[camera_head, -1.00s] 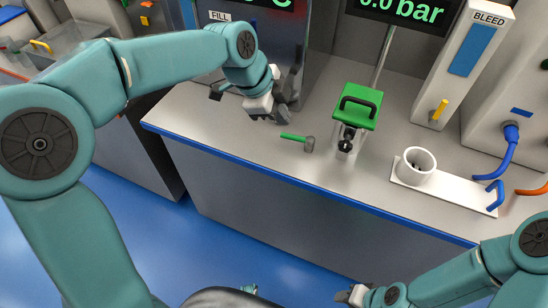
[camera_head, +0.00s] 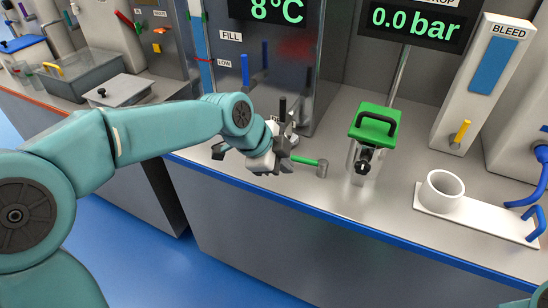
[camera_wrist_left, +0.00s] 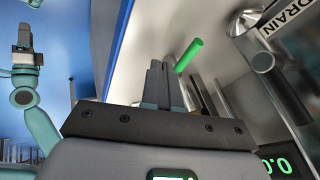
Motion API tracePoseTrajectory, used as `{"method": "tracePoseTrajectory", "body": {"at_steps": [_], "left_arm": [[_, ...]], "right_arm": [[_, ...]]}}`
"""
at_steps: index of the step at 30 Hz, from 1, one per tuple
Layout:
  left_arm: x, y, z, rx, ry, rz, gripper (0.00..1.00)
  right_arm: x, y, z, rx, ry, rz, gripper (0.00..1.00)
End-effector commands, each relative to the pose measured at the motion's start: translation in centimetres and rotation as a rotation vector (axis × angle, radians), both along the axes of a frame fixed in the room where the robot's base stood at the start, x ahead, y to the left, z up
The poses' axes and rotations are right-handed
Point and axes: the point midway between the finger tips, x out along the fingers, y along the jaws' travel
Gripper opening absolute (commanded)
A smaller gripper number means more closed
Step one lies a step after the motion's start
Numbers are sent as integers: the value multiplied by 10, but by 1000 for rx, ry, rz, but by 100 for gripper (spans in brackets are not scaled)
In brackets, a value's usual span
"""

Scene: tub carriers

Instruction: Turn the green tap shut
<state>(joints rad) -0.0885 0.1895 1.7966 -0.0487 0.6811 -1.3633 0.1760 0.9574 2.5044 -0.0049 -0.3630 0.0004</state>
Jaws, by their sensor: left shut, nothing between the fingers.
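The green tap has a green lever (camera_head: 304,160) and a grey round head (camera_head: 322,168), low above the grey counter, left of a block with a green top. My left gripper (camera_head: 284,161) is shut and empty at the lever's left end. Whether it touches the lever I cannot tell. In the left wrist view the green lever (camera_wrist_left: 188,55) sticks out just beyond the shut fingers of my left gripper (camera_wrist_left: 163,70), slightly to their right. The tap's base is hidden there. My right gripper does not show; only a bit of my right arm is at the lower right corner.
The green-topped block with a black handle (camera_head: 376,122) stands right of the tap. A white cup on a white plate (camera_head: 470,215) is further right. A dark tank (camera_head: 270,65) stands behind my left gripper. The counter's blue front edge (camera_head: 330,225) is clear.

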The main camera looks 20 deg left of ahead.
Motion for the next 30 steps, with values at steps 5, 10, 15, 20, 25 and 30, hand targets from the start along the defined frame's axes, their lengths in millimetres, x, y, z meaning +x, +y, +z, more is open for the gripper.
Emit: {"method": "tracePoseTrajectory", "body": {"at_steps": [5,10,15,20,25,30], "left_arm": [[18,-9,-27,1,1,0,0],[40,-7,-30,0,0,0,0],[49,-5,-31,0,0,0,0],[50,-5,-32,0,0,0,0],[49,-5,-32,0,0,0,0],[50,-1,-32,0,0,8,0]], "right_arm": [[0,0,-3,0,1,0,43],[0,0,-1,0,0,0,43],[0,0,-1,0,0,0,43],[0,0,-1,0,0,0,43],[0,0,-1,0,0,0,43],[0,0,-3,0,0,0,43]]}}
